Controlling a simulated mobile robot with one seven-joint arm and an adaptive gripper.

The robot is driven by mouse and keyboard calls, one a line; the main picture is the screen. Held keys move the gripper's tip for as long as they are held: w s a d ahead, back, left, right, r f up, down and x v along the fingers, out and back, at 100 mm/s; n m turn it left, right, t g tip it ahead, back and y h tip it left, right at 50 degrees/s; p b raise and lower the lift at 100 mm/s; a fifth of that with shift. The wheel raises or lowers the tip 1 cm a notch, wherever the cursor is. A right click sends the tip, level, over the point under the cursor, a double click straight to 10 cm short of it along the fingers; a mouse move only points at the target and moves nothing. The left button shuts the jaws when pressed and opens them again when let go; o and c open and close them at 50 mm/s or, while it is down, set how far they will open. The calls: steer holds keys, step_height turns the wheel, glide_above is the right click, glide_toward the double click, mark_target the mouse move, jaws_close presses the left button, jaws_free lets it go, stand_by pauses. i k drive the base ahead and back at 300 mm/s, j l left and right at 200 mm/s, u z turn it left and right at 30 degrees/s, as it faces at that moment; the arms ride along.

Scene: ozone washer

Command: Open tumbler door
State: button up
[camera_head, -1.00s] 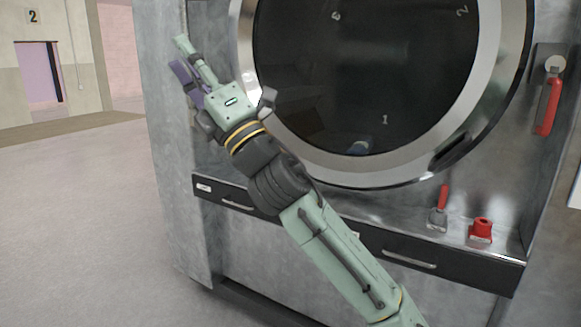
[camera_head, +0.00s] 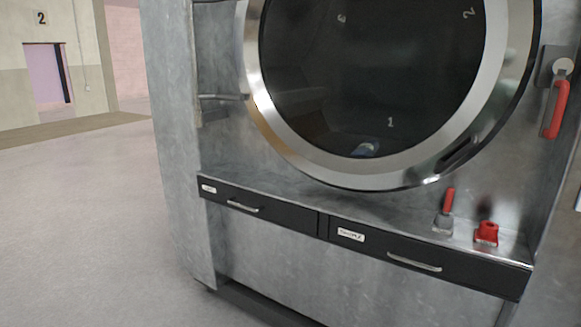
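The round tumbler door (camera_head: 285,133) has a wide shiny metal ring around dark glass (camera_head: 370,70). It fills the upper middle of the head view, and its top is cut off. It looks closed against the washer front, with no clear gap showing. A dark recess, perhaps a handle (camera_head: 460,155), sits at the lower right of the ring. A metal bar, perhaps a hinge (camera_head: 222,97), reaches the ring from the left. Numbers and a small bluish object show behind the glass. My gripper and arm are not in view.
A ledge below the door holds a red-handled scraper-like tool (camera_head: 445,212) and a small red object (camera_head: 486,233). Black drawers (camera_head: 262,208) with metal handles run beneath. A red lever (camera_head: 554,108) is on the right wall. Open floor (camera_head: 80,230) lies at left.

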mark_target(513, 27)
steer(key=i+z, duration=0.25)
steer(key=i, duration=0.25)
steer(key=i+j+z, duration=0.1)
steer(key=i+z, duration=0.15)
steer(key=i, duration=0.25)
